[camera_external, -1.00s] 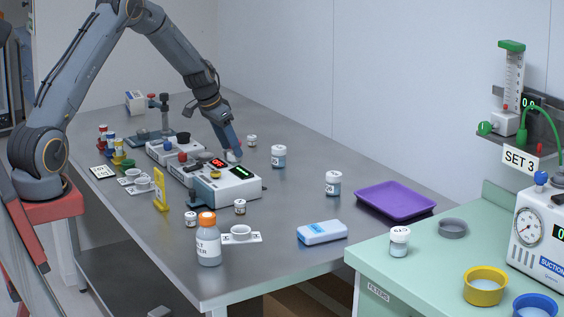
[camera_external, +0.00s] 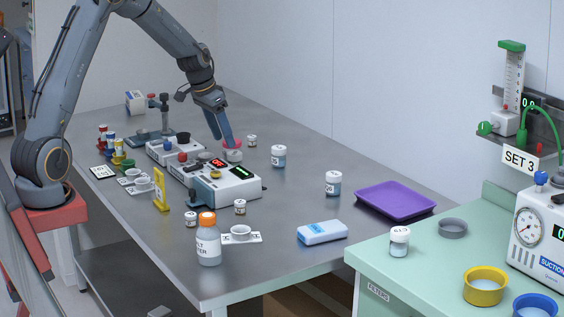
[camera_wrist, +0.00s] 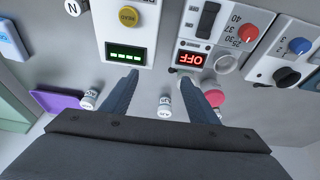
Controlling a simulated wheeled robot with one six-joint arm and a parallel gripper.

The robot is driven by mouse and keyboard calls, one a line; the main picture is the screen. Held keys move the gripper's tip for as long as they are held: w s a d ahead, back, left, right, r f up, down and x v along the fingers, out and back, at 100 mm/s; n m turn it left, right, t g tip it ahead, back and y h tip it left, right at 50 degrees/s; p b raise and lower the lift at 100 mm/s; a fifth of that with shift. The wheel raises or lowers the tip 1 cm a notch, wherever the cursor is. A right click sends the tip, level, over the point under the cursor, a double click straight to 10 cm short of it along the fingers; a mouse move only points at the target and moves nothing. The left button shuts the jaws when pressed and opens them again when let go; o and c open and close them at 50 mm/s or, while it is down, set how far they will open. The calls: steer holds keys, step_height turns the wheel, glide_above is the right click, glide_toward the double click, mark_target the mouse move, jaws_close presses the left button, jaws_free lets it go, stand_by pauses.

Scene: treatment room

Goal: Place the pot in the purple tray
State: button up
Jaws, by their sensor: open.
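The purple tray (camera_external: 396,201) lies flat and empty on the right part of the steel table; in the wrist view it shows at the left (camera_wrist: 58,101). Small lidded white-and-blue pots stand on the table, one at mid-table (camera_external: 279,156) and one nearer the tray (camera_external: 333,184); I cannot tell which the task means. A pink-topped round thing (camera_external: 232,143) stands beside the gripper, partly hidden by a finger; its pink disc (camera_wrist: 213,97) also shows in the wrist view. My gripper (camera_external: 219,134) is open and empty over the devices. A small pot (camera_wrist: 165,107) appears between the fingers, farther off.
Two white devices with displays (camera_external: 232,185) stand below and beside the gripper. An orange-capped bottle (camera_external: 208,240), a yellow stand (camera_external: 161,190) and a blue-white box (camera_external: 322,232) are in front. The table between the mid pot and the tray is mostly clear.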

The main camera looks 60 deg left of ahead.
steer(key=shift+g, duration=0.6)
steer(key=s+d, duration=0.3)
steer(key=d, duration=0.1)
steer(key=s+d, duration=0.3)
steer(key=d, duration=0.1)
steer(key=s+d+f, duration=0.1)
steer(key=s+d, duration=0.1)
steer(key=d, duration=0.2)
steer(key=shift+s+d, duration=0.1)
steer(key=shift+s, duration=0.3)
steer(key=s+d, duration=0.4)
steer(key=s, duration=0.1)
steer(key=shift+s+d+f+g, duration=0.3)
steer(key=shift+s+f, duration=0.05)
steer(key=shift+f, duration=0.05)
steer(key=shift+o, duration=0.5)
steer(key=s+d+f+g, duration=0.1)
steer(key=s+d, duration=0.5)
steer(key=s, duration=0.7)
steer(key=shift+s+d+f, duration=0.15)
steer(key=shift+f, duration=0.5)
